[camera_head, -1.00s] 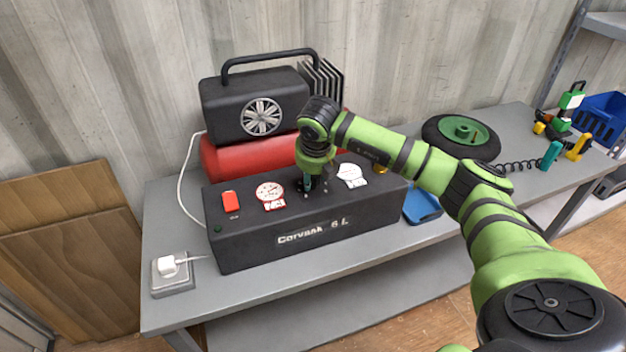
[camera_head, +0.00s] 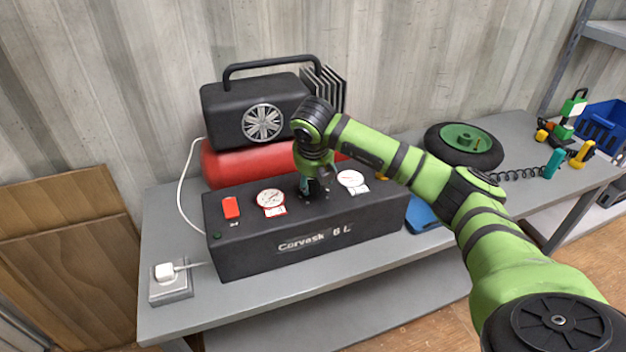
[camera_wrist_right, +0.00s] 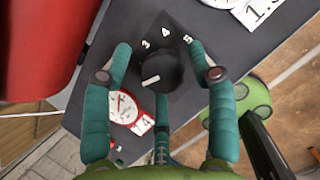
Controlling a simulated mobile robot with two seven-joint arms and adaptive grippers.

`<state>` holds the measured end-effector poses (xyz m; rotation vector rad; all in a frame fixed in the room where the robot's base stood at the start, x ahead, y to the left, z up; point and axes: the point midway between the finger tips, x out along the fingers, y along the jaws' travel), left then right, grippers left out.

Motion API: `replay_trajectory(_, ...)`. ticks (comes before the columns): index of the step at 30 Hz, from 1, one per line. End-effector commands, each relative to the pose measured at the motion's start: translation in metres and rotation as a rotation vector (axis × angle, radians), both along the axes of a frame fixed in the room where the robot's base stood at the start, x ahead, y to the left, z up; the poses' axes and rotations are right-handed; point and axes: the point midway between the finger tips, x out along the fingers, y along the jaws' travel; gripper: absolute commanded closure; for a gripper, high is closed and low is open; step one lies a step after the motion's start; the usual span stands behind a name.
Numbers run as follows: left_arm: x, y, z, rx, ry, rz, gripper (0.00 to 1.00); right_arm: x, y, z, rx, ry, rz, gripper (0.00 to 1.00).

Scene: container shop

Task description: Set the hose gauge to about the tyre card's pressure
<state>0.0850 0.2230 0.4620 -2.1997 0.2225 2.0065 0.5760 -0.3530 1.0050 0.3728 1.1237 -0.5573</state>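A black compressor (camera_head: 300,235) marked Corvask 6 L stands on the bench. Its top has a red-rimmed gauge (camera_head: 269,197) with a red-and-white label and a white gauge (camera_head: 350,178) with a small label. My right gripper (camera_head: 308,188) points down between the gauges. In the right wrist view its teal fingers (camera_wrist_right: 158,58) are spread around a black knob (camera_wrist_right: 160,72), with gaps at both sides. The knob has a white mark; numbers 3, 4 and 5 show around it. The gauge needles are too small to read surely. My left gripper is out of view.
A red switch (camera_head: 231,207) and green lamp are at the compressor's left end. A tyre with green hub (camera_head: 463,143), coiled hose (camera_head: 520,173), blue tray (camera_head: 424,214) and blue crate (camera_head: 604,122) lie to the right. A socket (camera_head: 170,284) sits front left.

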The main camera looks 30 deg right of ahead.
Motion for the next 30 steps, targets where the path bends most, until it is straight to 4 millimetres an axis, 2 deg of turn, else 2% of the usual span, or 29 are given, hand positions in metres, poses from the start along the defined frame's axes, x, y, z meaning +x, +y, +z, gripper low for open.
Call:
replay_trajectory(11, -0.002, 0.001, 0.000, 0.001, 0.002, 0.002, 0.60, -0.002, 0.003, 0.001, 0.003, 0.007, 0.005, 0.36)
replay_trajectory(14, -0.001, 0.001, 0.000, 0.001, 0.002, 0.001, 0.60, -0.006, 0.006, 0.013, 0.003, 0.005, 0.005, 0.36)
replay_trajectory(24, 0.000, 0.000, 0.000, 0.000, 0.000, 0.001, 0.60, -0.027, 0.020, 0.079, 0.002, 0.001, 0.004, 0.36)
replay_trajectory(30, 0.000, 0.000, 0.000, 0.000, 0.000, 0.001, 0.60, -0.036, 0.026, 0.103, 0.003, 0.003, 0.003, 0.36)
